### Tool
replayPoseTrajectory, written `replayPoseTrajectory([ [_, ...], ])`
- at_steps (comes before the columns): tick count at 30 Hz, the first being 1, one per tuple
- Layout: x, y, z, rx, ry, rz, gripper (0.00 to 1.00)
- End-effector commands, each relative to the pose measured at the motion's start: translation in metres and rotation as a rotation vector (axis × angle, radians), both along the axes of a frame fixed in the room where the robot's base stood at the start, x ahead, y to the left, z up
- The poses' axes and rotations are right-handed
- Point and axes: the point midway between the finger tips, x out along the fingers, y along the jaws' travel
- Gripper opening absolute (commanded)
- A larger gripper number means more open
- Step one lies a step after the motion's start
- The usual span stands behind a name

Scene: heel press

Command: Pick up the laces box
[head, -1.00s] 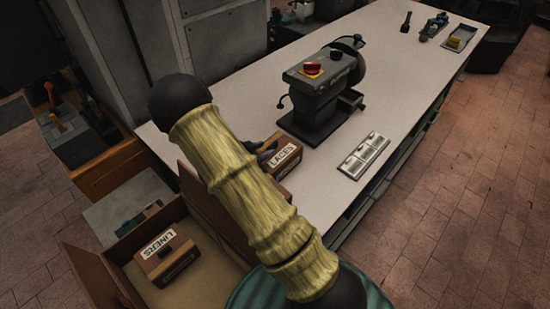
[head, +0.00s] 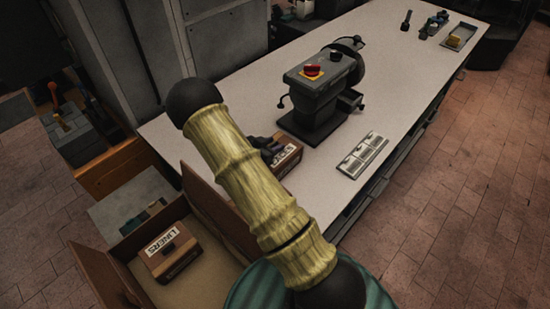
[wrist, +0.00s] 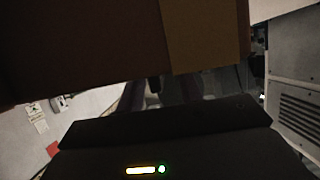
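The laces box (head: 291,158) is a small brown box with a white label. My gripper (head: 267,146) is a dark shape at the box's upper left and covers the left part of the label. In the wrist view, a large brown surface (wrist: 120,35) fills the top, close to the camera; I cannot tell for sure that it is the box. The fingers (wrist: 160,88) are dark and partly hidden below it. Whether they grip anything does not show.
The press (head: 320,95) with a red button stands just beyond the box. A segmented metal tray (head: 362,155) lies to its right. An open brown crate (head: 110,285) at lower left holds the liners box (head: 168,250). The bench (head: 385,75) is clear between press and far tools.

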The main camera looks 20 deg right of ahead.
Motion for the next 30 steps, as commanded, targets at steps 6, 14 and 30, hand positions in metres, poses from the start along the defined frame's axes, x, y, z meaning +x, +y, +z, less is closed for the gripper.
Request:
replayPoseTrajectory([
  [6, 0.0000, 0.0012, 0.0001, 0.000, 0.000, 0.001, 0.27],
  [14, 0.0002, 0.0020, 0.0001, 0.000, 0.000, 0.003, 0.00],
  [30, 0.0003, 0.0018, -0.0003, 0.002, 0.001, 0.002, 0.00],
])
